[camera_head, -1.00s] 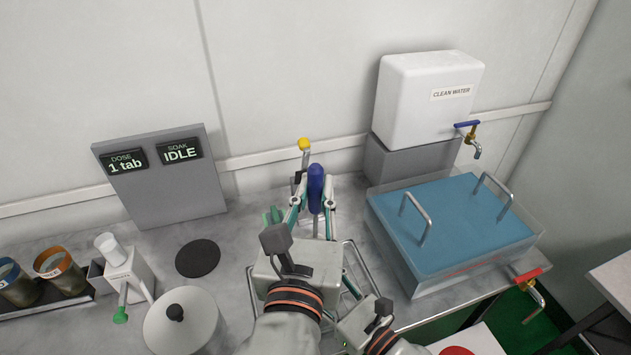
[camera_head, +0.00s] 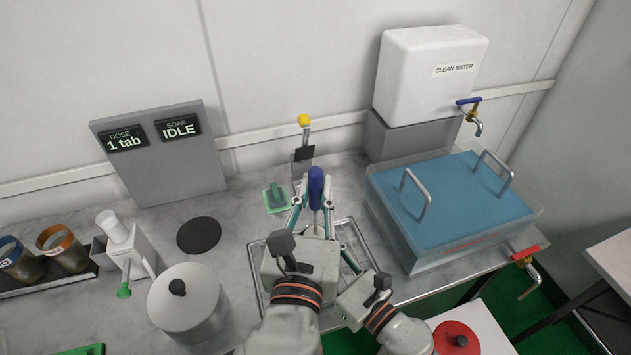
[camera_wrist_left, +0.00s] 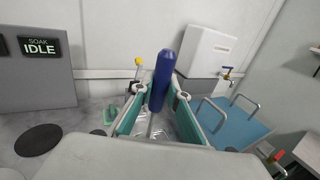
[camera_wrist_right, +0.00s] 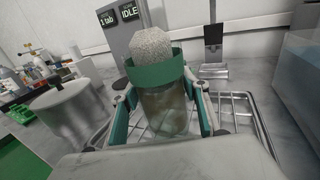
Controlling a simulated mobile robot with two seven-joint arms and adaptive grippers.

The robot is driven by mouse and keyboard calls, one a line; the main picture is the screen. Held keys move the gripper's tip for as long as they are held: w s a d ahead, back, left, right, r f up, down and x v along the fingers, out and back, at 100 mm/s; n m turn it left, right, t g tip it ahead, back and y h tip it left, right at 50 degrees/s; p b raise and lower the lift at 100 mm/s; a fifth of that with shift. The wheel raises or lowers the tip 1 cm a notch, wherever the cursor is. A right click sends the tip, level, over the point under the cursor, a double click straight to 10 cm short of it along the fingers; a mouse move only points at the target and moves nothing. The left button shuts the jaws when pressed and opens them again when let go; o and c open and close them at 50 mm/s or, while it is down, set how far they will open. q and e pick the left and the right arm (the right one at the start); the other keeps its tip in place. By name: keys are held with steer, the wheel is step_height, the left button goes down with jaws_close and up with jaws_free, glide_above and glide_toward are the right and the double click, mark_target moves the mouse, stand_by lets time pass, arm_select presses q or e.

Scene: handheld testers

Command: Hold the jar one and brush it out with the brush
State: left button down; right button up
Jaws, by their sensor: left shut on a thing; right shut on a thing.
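The brush (camera_head: 316,187) stands upright with its blue handle up and a thin metal rod below. My left gripper (camera_head: 313,195) is shut on it, and it also shows in the left wrist view (camera_wrist_left: 160,85). Jar one (camera_wrist_right: 166,110), clear glass with a green band near its top, is upright between the fingers of my right gripper (camera_wrist_right: 165,95), which is shut on it. A pale speckled cylinder (camera_wrist_right: 165,44) rises from the jar's mouth, and looks like the brush's bristle head. In the head view the left gripper hides the jar.
A wire rack (camera_head: 354,236) lies under the grippers. A green pad (camera_head: 276,197) and a yellow-topped stand (camera_head: 303,150) are behind. A lidded pot (camera_head: 187,305) stands left, a blue-water basin (camera_head: 450,212) right.

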mark_target(315, 212)
arm_select(q)
steer(key=shift+f, duration=2.4)
steer(key=shift+w, duration=0.3)
steer(key=shift+r, duration=2.45)
steer(key=shift+f, duration=2.55)
steer(key=shift+r, duration=0.15)
